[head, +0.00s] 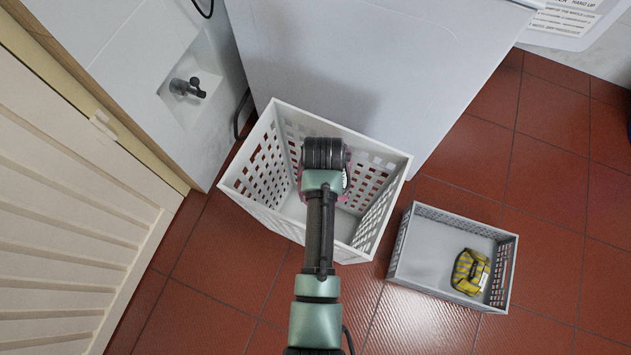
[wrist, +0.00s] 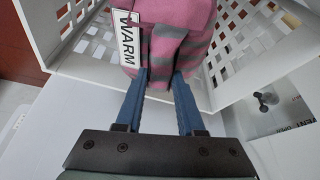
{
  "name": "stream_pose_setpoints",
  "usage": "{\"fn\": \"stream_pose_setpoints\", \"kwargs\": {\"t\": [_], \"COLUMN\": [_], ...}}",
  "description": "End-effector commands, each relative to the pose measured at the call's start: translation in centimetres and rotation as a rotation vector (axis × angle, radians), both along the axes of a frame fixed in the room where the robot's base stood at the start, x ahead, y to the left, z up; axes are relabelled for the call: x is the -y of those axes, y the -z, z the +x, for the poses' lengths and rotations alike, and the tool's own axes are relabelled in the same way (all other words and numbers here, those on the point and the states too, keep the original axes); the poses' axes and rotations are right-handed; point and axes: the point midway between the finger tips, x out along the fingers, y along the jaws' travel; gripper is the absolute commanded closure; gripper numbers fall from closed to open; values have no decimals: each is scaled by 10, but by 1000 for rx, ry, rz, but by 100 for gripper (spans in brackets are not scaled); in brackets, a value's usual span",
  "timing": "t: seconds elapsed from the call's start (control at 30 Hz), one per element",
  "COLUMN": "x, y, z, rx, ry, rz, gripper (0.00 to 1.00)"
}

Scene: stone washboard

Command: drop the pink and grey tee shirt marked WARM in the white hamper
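The white hamper (head: 253,178) stands on the red tiles against a white appliance, with its open top facing up. Its slotted walls also show in the wrist view (wrist: 72,50). My gripper (wrist: 161,80) points down over the hamper's mouth, and its two blue fingers pinch the pink and grey tee shirt (wrist: 175,28). The shirt hangs bunched, with its white WARM tag (wrist: 127,37) on the left side. In the head view my arm hides nearly all of the shirt. I cannot tell how deep in the hamper it hangs.
A grey basket (head: 421,262) with a yellow and grey bundled cloth (head: 470,271) stands right of the hamper. The white appliance (head: 400,65) is behind. A wall tap (head: 188,88) and a cream slatted door (head: 60,225) are on the left. Floor at right is clear.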

Motion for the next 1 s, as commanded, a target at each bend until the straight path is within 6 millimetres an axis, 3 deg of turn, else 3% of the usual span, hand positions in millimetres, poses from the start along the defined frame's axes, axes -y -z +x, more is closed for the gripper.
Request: {"fn": "stream_pose_setpoints", "kwargs": {"t": [0.03, 0.13, 0.53, 1.0], "x": [0, 0, 0, -2], "y": [0, 0, -5, -91], "z": [0, 0, -3, -36], "rx": [1, 0, -2, 2], "ry": [0, 0, 0, 0], "rz": [0, 0, 0, 0], "gripper": [52, 34, 33, 33]}}
